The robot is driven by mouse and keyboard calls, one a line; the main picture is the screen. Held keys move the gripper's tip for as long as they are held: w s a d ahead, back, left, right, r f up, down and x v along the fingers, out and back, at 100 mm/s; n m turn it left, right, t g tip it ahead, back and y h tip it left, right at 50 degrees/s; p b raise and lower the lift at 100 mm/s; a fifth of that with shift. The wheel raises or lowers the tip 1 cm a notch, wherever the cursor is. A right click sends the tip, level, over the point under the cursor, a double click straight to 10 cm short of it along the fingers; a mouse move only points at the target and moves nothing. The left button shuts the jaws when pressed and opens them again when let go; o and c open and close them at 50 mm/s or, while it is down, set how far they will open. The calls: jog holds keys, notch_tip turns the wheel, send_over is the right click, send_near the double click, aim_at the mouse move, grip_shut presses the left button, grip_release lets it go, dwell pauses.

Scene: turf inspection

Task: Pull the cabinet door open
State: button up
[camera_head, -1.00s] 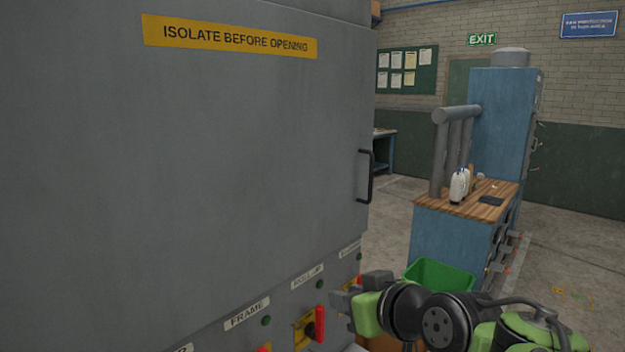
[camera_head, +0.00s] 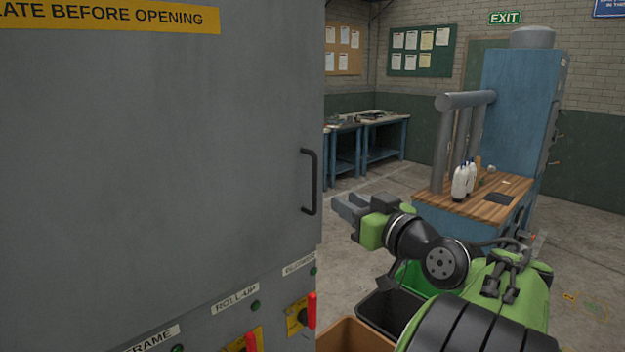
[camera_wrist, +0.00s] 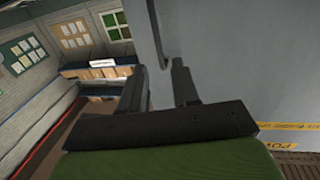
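The grey cabinet door (camera_head: 150,150) fills the left of the head view and looks shut. Its black upright bar handle (camera_head: 314,182) is near the door's right edge. My gripper (camera_head: 343,206) is just right of the handle's lower part, pointing left towards the door. In the wrist view my gripper (camera_wrist: 158,76) has its two dark fingers apart with nothing between the tips. The handle (camera_wrist: 160,45) shows just ahead of the tips, nearer the right finger. I see no contact with it.
Red-handled switches (camera_head: 311,310) line the panel below the door. A green bin (camera_head: 415,275), a black bin (camera_head: 390,305) and a brown bin (camera_head: 352,338) stand below my arm. A blue bench (camera_head: 480,205) with bottles is at the right.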

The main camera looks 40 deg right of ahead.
aim_at(316, 183)
jog(key=w+p, duration=0.1)
jog(key=w, duration=0.3)
jog(key=w+d, duration=0.1)
jog(key=w, duration=0.3)
jog(key=w+d+p, duration=0.1)
jog(key=w, duration=0.2)
jog(key=shift+w+d+p, duration=0.15)
jog(key=shift+w+p, duration=0.15)
jog(key=shift+w, duration=0.1)
jog(key=shift+w+d, duration=0.2)
jog(key=shift+w, duration=0.25)
jog(key=shift+s+f, duration=0.1)
grip_shut()
